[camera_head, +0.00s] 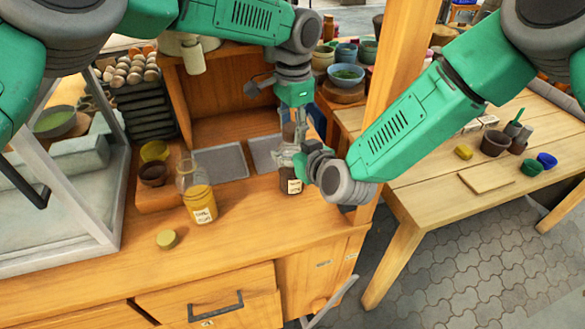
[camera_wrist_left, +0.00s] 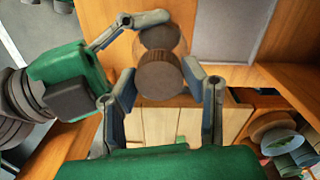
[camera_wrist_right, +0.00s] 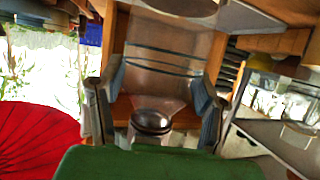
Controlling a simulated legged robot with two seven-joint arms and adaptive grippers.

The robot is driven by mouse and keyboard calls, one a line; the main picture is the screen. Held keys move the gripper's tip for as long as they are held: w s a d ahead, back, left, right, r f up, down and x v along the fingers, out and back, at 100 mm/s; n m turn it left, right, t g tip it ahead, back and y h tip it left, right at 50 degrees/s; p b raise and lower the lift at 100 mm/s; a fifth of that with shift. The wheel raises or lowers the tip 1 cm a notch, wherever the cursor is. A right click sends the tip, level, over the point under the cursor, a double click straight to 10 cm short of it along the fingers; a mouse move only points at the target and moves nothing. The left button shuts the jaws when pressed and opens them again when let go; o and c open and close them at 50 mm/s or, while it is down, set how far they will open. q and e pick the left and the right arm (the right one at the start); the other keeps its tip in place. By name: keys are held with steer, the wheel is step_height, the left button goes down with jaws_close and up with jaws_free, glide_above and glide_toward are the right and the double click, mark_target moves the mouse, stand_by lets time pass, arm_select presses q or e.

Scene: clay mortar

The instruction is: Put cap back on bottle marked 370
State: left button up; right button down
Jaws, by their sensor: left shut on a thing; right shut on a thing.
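A clear glass bottle (camera_head: 289,166) with dark contents and a white label (camera_head: 294,187) stands at the right of the workbench. The label is too small to read. My right gripper (camera_head: 312,164) is shut on this bottle from the right. The bottle also fills the space between the fingers in the right wrist view (camera_wrist_right: 165,55). My left gripper (camera_head: 294,122) is shut on a dark brown round cap (camera_wrist_left: 160,78) above the bottle. I cannot tell whether cap and neck touch. A second bottle with yellow contents (camera_head: 199,200) stands uncapped to the left; a yellow cap (camera_head: 167,238) lies before it.
A glass-sided case (camera_head: 60,190) bounds the bench at the left. A brown pot (camera_head: 153,173) and yellow bowl (camera_head: 154,151) stand behind the yellow bottle, beside grey tiles (camera_head: 220,162). A wooden post (camera_head: 397,60) rises at the right. The front of the bench is mostly clear.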

arm_select(q)
steer(key=o, duration=1.4)
steer(key=shift+w+a, duration=0.2)
steer(key=shift+a, duration=0.1)
steer(key=shift+c, duration=0.2)
arm_select(e)
steer(key=shift+d, duration=0.2)
arm_select(q)
steer(key=shift+d, duration=0.1)
arm_select(e)
steer(key=shift+a, duration=0.1)
arm_select(q)
step_height(320, 180, up, 7)
steer(key=shift+w+r, duration=0.1)
steer(key=shift+r, duration=0.05)
arm_select(e)
steer(key=shift+a, duration=0.1)
steer(key=shift+c, duration=2.1)
jaws_free()
